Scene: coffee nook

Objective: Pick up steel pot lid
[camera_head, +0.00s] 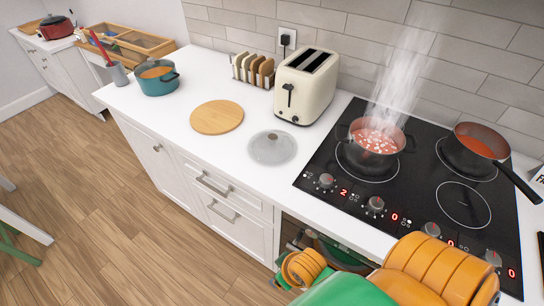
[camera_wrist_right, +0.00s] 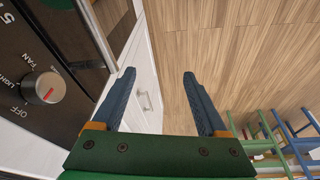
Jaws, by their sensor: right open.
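The steel pot lid (camera_head: 272,147) is a round, grey, partly see-through disc with a small knob. It lies flat on the white counter, between the round wooden board and the cooktop. My right gripper (camera_wrist_right: 157,97) is open and empty in the right wrist view, its two blue fingers spread over the floor beside the cabinet front. The lid is not in that view. In the head view my right arm is at the bottom, in front of the oven and below the lid. My left gripper is not in view.
A cream toaster (camera_head: 306,86) and a toast rack (camera_head: 253,70) stand behind the lid. The wooden board (camera_head: 217,117) and a teal pot (camera_head: 157,78) are to its left. A steaming pot (camera_head: 373,142) and a pan (camera_head: 475,151) stand on the black cooktop (camera_head: 335,195).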

